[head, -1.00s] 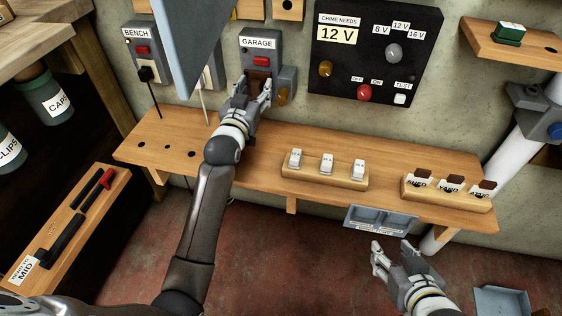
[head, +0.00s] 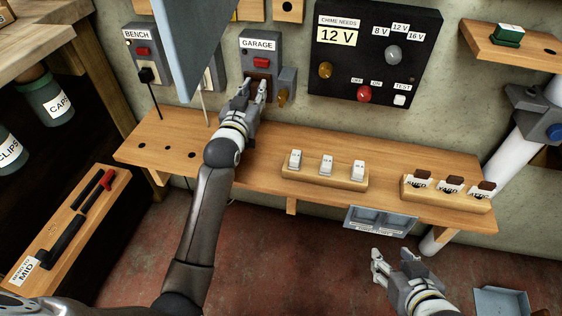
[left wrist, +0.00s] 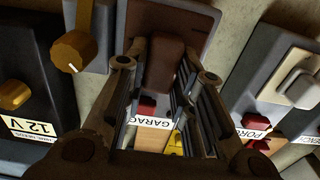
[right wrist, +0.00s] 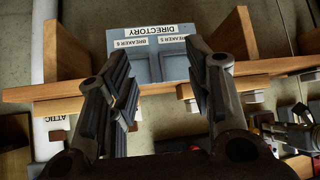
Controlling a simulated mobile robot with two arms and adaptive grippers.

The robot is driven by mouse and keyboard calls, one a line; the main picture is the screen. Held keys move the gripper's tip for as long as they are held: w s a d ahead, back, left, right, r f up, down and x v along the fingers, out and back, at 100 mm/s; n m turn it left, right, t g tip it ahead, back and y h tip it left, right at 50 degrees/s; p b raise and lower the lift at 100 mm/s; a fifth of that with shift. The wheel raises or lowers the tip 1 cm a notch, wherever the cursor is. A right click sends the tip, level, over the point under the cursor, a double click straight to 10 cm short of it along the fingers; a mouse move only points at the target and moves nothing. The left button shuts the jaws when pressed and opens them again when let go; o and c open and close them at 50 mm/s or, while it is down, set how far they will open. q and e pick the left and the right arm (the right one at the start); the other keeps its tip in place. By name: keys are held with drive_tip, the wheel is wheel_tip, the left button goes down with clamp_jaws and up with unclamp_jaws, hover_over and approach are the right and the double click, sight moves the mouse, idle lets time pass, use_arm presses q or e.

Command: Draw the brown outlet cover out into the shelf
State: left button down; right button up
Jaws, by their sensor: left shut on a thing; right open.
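The brown outlet cover (left wrist: 165,66) shows in the left wrist view as a brown block between my left fingers, in front of a darker brown plate on the grey GARAGE box. In the head view the GARAGE box (head: 260,50) is on the wall, and its brown face is partly hidden by my left gripper (head: 256,86). My left gripper (left wrist: 157,72) is shut on the brown cover. Whether the cover is clear of the box cannot be told. The wooden shelf (head: 230,165) runs below the box. My right gripper (head: 392,258) is open and empty, below the shelf's front edge.
A wooden block with white breakers (head: 325,173) and a block with labelled brown pieces (head: 448,192) stand on the shelf. A knob (head: 283,95) and the black chime panel (head: 372,50) lie right of my left gripper. A blue-grey door panel (head: 190,45) hangs close on its left.

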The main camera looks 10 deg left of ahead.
use_arm(q)
drive_tip(key=shift+s, duration=0.35)
drive_tip(key=shift+s+p, duration=0.35)
drive_tip(key=shift+p, duration=0.2)
drive_tip(key=shift+s+a+p, duration=0.1)
drive_tip(key=shift+s+p, duration=0.5)
drive_tip(key=shift+s, duration=0.25)
drive_tip(key=shift+s+r+p, duration=0.1)
drive_tip(key=shift+s+p, duration=0.7)
drive_tip(key=shift+s, duration=0.5)
use_arm(e)
drive_tip(key=s+d+f+g+h, duration=0.1)
drive_tip(key=s+g, duration=0.4)
drive_tip(key=s, duration=0.5)
drive_tip(key=shift+d+f+g, duration=0.3)
drive_tip(key=shift+d+f, duration=0.3)
drive_tip(key=shift+d, duration=0.55)
